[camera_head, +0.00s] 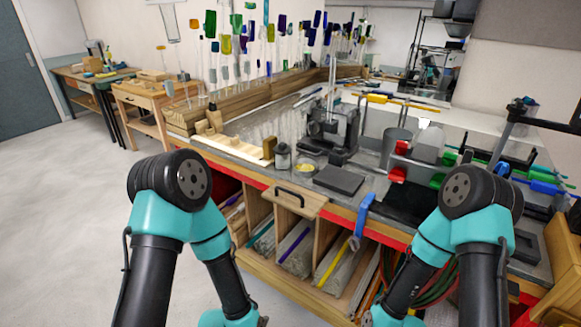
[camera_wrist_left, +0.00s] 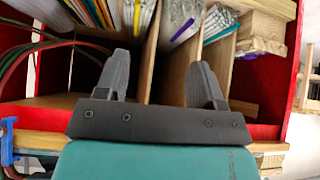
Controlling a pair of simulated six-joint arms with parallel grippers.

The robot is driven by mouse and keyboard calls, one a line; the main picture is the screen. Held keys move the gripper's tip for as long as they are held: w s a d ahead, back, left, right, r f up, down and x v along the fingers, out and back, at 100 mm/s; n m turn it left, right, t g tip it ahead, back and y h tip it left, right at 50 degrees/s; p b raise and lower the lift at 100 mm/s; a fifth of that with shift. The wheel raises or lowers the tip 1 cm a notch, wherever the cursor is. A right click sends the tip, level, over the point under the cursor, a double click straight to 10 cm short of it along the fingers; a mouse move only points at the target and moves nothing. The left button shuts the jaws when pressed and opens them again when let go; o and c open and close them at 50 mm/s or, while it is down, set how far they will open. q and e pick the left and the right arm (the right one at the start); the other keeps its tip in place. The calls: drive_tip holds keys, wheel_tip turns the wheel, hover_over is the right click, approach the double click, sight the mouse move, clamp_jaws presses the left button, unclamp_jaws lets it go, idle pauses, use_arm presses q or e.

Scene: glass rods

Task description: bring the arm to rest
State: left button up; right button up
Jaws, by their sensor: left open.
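My left gripper (camera_wrist_left: 160,68) shows in the left wrist view with its two dark fingers spread wide and nothing between them. It faces the wooden compartments under the workbench, apart from them as far as I can tell. In the head view my left arm (camera_head: 185,235) bends down at the left, and its gripper is out of the picture. My right arm (camera_head: 455,225) bends down at the right, and its gripper is also out of view.
The workbench (camera_head: 225,150) carries a dark machine (camera_head: 330,125) and colored glass rods behind. Under it, compartments (camera_head: 262,210) hold bundled rods. A blue clamp (camera_head: 362,215) grips its front edge. Open floor (camera_head: 60,220) lies to the left.

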use_arm(q)
drive_tip(key=s+a+f+n+g, duration=0.5)
drive_tip(key=s+a+f+n, duration=0.1)
drive_tip(key=a, duration=0.5)
drive_tip(key=s+n, duration=0.1)
drive_tip(key=s, duration=0.1)
drive_tip(key=shift+s+a+n+g, duration=0.3)
drive_tip(key=shift+a+n+g, duration=0.05)
drive_tip(key=shift+n+g, duration=0.05)
drive_tip(key=shift+f, duration=0.1)
